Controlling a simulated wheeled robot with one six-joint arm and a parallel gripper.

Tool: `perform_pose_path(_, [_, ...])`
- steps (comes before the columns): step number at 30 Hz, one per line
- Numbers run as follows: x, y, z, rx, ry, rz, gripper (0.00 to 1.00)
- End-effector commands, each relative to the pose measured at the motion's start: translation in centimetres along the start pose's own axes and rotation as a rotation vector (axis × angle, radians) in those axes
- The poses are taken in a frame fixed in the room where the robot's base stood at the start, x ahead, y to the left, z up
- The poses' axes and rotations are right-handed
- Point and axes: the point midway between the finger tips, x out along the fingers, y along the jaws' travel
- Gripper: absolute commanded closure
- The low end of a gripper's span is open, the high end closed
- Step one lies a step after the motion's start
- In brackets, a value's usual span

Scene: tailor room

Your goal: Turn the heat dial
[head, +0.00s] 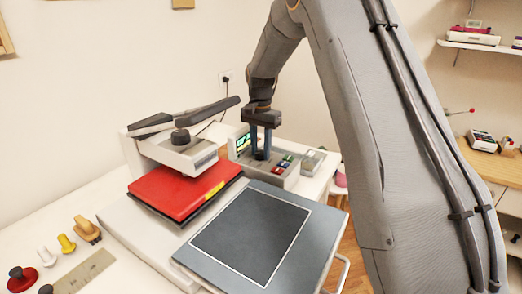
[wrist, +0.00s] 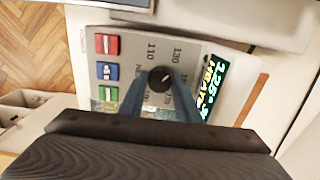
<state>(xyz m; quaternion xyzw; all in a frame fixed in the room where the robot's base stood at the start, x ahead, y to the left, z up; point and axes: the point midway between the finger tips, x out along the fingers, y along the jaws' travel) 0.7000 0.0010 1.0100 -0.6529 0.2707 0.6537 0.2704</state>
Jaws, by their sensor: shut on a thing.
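The heat dial (wrist: 159,79) is a round black knob on a grey control panel (wrist: 133,45), with printed numbers such as 110 and 130 around it. My gripper (wrist: 160,88) is shut on the dial, with one blue finger on each side of it. In the head view, my gripper (head: 261,150) points straight down onto the control box (head: 283,180) beside the heat press. The lower part of the number ring is partly hidden by my fingers.
Red, blue and green buttons (wrist: 107,70) sit left of the dial. The red press plate (head: 185,190) and a grey pad (head: 252,235) stand close by. The press handle (head: 205,110) rises left of my gripper. Small tools (head: 67,243) lie at the front left.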

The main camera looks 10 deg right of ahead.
Motion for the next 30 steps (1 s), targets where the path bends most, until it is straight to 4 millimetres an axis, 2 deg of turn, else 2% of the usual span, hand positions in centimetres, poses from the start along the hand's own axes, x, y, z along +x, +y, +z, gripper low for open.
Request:
perform_pose_path(18, [-0.25,-0.08,-0.17,0.575,0.004,-0.005,0.92])
perform_pose_path(30, [-0.27,-0.08,-0.19,0.836,0.003,-0.006,0.92])
